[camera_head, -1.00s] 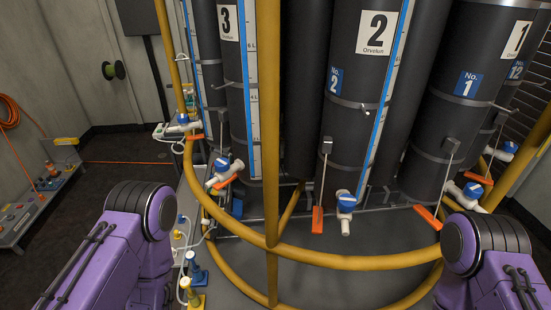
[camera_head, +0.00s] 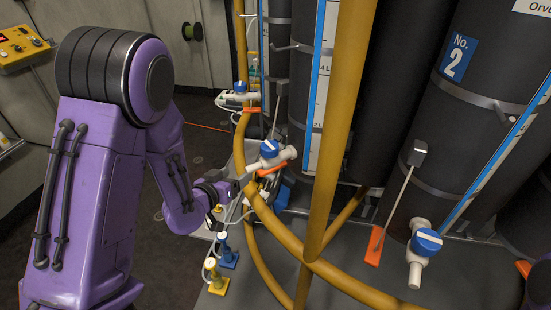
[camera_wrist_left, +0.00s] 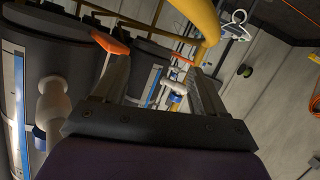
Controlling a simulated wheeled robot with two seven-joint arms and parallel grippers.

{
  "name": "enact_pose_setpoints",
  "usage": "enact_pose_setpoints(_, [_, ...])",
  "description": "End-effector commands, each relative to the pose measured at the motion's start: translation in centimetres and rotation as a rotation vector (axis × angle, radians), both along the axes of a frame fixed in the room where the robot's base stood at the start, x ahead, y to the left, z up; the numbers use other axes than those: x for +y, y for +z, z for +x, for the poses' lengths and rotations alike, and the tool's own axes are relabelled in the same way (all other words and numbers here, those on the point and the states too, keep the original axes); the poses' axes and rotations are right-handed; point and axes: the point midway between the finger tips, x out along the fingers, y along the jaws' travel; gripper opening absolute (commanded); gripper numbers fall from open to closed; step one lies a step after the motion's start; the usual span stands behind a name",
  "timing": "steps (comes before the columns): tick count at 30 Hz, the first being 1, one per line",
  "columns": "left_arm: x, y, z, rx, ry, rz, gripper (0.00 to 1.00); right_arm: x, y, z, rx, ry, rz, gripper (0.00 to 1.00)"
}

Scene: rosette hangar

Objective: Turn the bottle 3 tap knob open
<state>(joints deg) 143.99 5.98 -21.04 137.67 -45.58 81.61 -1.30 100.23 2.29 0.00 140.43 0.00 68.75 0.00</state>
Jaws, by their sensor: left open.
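The bottle 3 tap is white with a blue knob (camera_head: 269,149), at the foot of a dark cylinder with a blue-and-white scale. The number label is out of view now. My left gripper (camera_head: 236,187) is open and empty, to the left of and below this knob, apart from it. In the left wrist view its two fingers (camera_wrist_left: 160,88) stand apart. A small, distant white tap with a blue knob (camera_wrist_left: 176,98) shows between them, and a larger white tap (camera_wrist_left: 54,112) lies to their left. I cannot tell surely which is bottle 3's. My right gripper is out of view.
A yellow curved rail (camera_head: 262,215) and a yellow upright (camera_head: 335,130) stand before the cylinders. An orange-ended lever (camera_head: 374,246) hangs left of the bottle 2 tap knob (camera_head: 427,240). Another tap knob (camera_head: 240,87) is farther back. Yellow (camera_head: 216,277) and blue (camera_head: 227,257) fittings stand below.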

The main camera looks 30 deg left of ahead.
Motion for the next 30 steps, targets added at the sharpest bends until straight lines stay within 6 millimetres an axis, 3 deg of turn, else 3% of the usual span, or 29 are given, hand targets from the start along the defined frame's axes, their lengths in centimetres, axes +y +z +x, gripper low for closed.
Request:
enact_pose_setpoints(1, [0.3,3.1,1.2,-0.12,-0.084,0.03,0.71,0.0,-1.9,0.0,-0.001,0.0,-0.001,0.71])
enact_pose_setpoints(3, [0.1,7.5,1.3,-0.244,-0.223,0.071,0.71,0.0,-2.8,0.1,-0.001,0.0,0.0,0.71])
enact_pose_setpoints(7, [-1.5,11.4,-0.8,-0.349,-0.467,0.108,0.71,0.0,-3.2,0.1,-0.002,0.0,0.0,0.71])
enact_pose_setpoints(12, [-3.4,12.6,-3.8,-0.375,-0.691,0.105,0.71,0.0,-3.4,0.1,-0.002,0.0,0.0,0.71])
enact_pose_setpoints(17, [-4.3,12.8,-4.6,-0.37,-0.77,0.096,0.71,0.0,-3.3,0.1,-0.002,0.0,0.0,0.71])
enact_pose_setpoints(30, [-10.1,12.9,1.7,-0.367,-0.775,0.097,0.71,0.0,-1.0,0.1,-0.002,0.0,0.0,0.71])
